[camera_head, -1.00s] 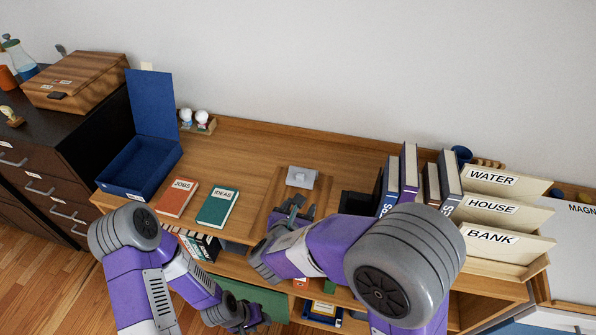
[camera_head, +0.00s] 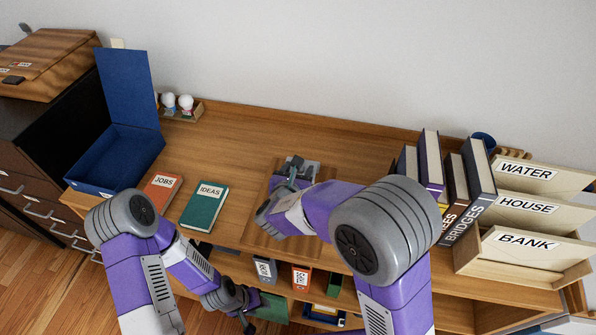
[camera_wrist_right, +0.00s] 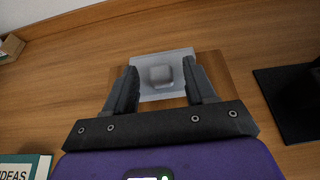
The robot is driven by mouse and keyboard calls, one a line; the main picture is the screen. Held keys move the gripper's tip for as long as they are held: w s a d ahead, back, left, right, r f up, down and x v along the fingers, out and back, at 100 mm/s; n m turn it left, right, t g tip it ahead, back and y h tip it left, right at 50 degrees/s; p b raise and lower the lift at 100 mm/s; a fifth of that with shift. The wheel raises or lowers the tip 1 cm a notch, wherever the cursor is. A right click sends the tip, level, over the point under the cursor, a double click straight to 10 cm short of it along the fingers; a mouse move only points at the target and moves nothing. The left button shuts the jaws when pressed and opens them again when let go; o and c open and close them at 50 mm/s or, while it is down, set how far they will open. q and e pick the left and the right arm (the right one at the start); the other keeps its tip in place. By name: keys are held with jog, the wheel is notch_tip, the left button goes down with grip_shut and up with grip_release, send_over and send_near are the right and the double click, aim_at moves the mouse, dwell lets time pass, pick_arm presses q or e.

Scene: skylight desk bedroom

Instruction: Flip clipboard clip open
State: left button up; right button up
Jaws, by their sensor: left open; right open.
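The brown clipboard (camera_head: 258,236) lies flat on the desk, partly hidden by my right arm. Its grey metal clip (camera_head: 309,169) is at the far end of the board. In the right wrist view the clip (camera_wrist_right: 163,76) shows a raised square tab and sits between the two fingers of my right gripper (camera_wrist_right: 162,84). The right gripper (camera_head: 291,177) is open at the clip in the head view; contact cannot be told. My left gripper (camera_head: 246,312) is open and empty, low in front of the desk.
A red JOBS book (camera_head: 161,193) and a green IDEAS book (camera_head: 204,205) lie left of the clipboard. An open blue box (camera_head: 119,160) stands at the left. Upright binders (camera_head: 472,190) and a labelled letter sorter (camera_head: 520,243) stand at the right. The desk behind the clip is clear.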

jog(key=shift+w+f, duration=0.1)
jog(key=shift+w, duration=0.15)
grip_shut()
jog(key=shift+d+r+p, duration=0.1)
jog(key=shift+r+p, duration=0.15)
jog(key=shift+p, duration=0.3)
jog(key=w+r+g+y+p, duration=0.1)
jog(key=g+p, duration=0.1)
jog(key=p, duration=0.6)
jog(key=w+r+g+y+p, duration=0.1)
jog(key=g+p, duration=0.2)
jog(key=p, duration=0.6)
jog(key=w+d+r+g+p, duration=0.1)
jog(key=g+p, duration=0.2)
jog(key=p, duration=0.5)
jog(key=shift+w+r+y+p, duration=0.1)
jog(key=shift+w+y+p, duration=0.1)
jog(key=shift+y+p, duration=0.2)
jog(key=shift+w+d+g+p, duration=0.15)
jog(key=shift+w+g+p, duration=0.15)
jog(key=shift+g+p, duration=0.35)
jog(key=shift+w+d+g+y, duration=0.1)
jog(key=shift+w+g+y, duration=0.25)
jog(key=shift+g, duration=0.3)
jog(key=shift+w+d+g+y+b, duration=0.1)
jog(key=shift+w+g+y+b, duration=0.3)
jog(key=shift+g, duration=0.6)
jog(key=shift+w, duration=0.15)
